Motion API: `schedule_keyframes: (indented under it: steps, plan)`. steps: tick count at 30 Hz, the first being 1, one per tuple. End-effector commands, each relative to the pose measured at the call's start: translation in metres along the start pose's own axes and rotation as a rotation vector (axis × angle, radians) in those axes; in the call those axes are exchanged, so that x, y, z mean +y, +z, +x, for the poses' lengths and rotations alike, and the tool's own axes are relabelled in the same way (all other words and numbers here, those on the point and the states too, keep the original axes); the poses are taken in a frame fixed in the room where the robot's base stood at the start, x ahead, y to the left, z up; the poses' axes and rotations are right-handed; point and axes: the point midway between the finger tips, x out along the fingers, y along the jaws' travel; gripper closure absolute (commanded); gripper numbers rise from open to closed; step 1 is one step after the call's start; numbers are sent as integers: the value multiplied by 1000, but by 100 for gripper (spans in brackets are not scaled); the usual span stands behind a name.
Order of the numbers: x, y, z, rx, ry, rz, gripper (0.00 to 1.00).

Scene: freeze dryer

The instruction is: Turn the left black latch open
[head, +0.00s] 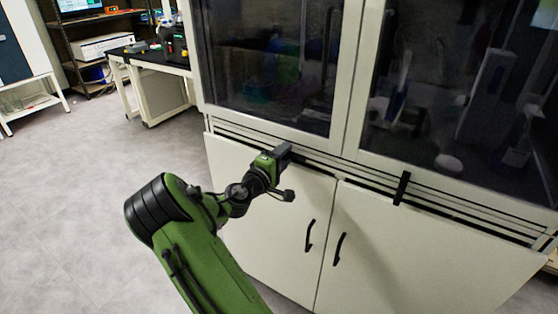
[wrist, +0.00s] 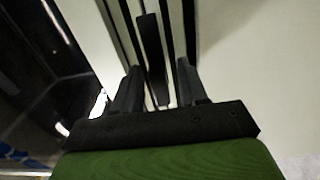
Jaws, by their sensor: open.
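The left black latch (wrist: 150,40) shows in the wrist view as a dark bar across the slotted strip of the cabinet. My gripper (wrist: 160,68) is open, with one finger on each side of the latch's lower part. I see gaps between the latch and the fingers. In the head view my gripper (head: 284,151) is at the strip below the left glass door, and it hides the left latch there.
A second black latch (head: 402,188) stands upright on the strip to the right. Glass doors (head: 275,60) are above, and white lower doors (head: 275,225) with black handles (head: 309,236) are below. A black-topped bench (head: 150,58) is at the back left. The grey floor (head: 80,190) at left is clear.

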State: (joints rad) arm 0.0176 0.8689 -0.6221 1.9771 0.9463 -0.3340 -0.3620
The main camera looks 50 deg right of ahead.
Motion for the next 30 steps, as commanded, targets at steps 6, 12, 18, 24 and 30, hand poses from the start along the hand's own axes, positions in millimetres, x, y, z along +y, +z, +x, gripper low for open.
schedule_keyframes:
  steps: [6,12,18,24,30]
  plan:
    - [0,-2,-44,7,-3,-4,57]
    - [1,-2,-102,7,-2,-5,57]
    - [0,-1,-145,5,-2,-1,57]
    - [0,0,-157,0,0,1,57]
    - [0,0,-156,0,-1,0,57]
